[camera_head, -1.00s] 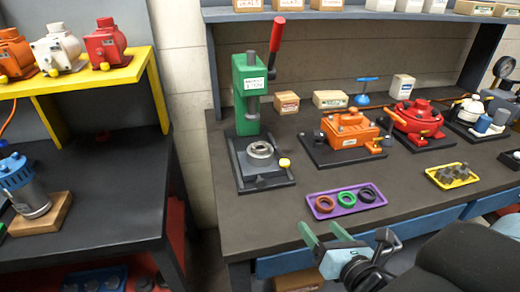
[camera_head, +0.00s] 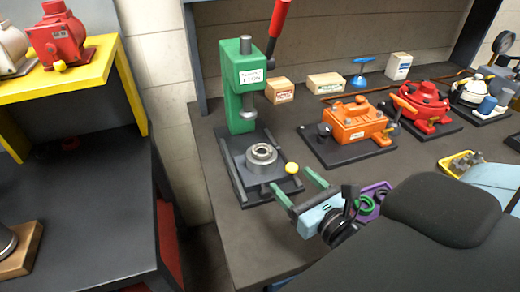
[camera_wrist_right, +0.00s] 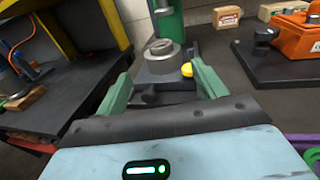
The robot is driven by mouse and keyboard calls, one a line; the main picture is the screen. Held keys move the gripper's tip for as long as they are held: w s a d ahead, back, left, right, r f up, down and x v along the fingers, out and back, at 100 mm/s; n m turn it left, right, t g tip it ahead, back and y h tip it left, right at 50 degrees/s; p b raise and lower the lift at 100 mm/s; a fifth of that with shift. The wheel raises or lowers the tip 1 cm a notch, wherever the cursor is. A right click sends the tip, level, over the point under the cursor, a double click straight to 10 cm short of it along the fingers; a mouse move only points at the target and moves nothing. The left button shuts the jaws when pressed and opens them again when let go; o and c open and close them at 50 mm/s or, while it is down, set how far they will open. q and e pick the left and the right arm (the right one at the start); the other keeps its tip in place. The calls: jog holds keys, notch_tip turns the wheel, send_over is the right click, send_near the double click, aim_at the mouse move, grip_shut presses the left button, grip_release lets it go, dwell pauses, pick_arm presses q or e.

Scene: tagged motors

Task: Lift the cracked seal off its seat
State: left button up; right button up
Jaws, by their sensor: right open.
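A round grey metal housing (camera_head: 262,160) sits on the black base of the green press (camera_head: 242,85), under its ram. A grey ring shows in its top opening; no crack can be made out. The housing also shows in the right wrist view (camera_wrist_right: 166,60), straight ahead between the fingers. My right gripper (camera_head: 297,187) is open and empty, with its green fingers pointing at the press base, short of the housing and to its front right. It also shows in the right wrist view (camera_wrist_right: 160,88). My left gripper is not in view.
A yellow knob (camera_head: 292,168) sticks out at the base's right, near my fingers. The purple tray (camera_head: 383,187) of rings is mostly hidden behind my right arm. An orange unit (camera_head: 355,122) and a red one (camera_head: 422,100) stand further right. The bench left of the gripper is clear.

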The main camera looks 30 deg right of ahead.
aim_at(265, 153)
jog(key=shift+w+f+b, duration=0.15)
jog(key=shift+w+b, duration=0.1)
jog(key=shift+w, duration=0.25)
jog(key=shift+w+f+b, duration=0.15)
jog(key=shift+w+b, duration=0.05)
jog(key=shift+w, duration=0.3)
jog(key=w, duration=0.4)
jog(key=shift+d+r, duration=0.1)
jog(key=shift+r, duration=0.05)
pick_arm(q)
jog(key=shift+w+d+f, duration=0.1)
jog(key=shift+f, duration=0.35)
pick_arm(e)
jog(key=shift+w, duration=0.3)
jog(key=shift+w, duration=0.1)
jog(key=shift+w, duration=0.3)
jog(key=w, duration=0.4)
jog(key=shift+w+d+p, duration=0.15)
jog(key=shift+w+p, duration=0.05)
jog(key=shift+p, duration=0.2)
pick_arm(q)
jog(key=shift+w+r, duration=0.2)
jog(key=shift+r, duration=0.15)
